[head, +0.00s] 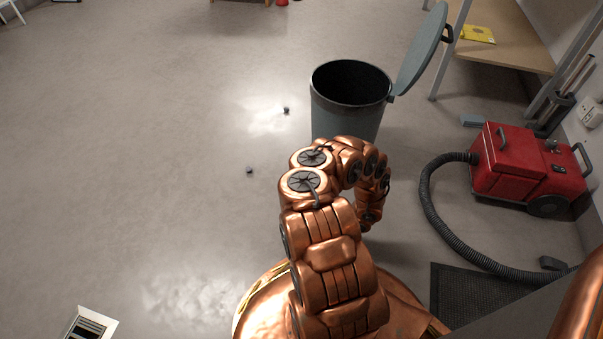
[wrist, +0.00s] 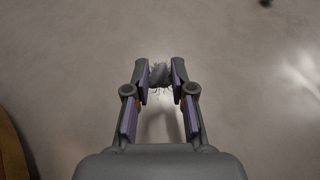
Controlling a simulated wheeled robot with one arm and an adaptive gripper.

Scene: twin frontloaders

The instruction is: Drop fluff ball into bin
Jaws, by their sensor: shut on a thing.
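My gripper (wrist: 160,76) is shut on a grey, hairy fluff ball (wrist: 160,72), held between its fingertips in the wrist view. Bare floor shows beneath it. In the head view my copper arm hides the gripper and the held ball. The bin (head: 345,112) is a grey-green round can with a dark, open mouth, standing just beyond my arm. Its lid (head: 421,48) is hinged up and leans to the right. Two small dark balls lie on the floor left of the bin, one near it (head: 286,110) and one nearer to me (head: 249,170).
A red vacuum cleaner (head: 520,165) with a black hose (head: 432,205) stands at the right. A wooden shelf (head: 510,45) with a yellow item (head: 478,34) is behind it. A dark mat (head: 465,298) lies at the lower right. The floor at left is largely clear.

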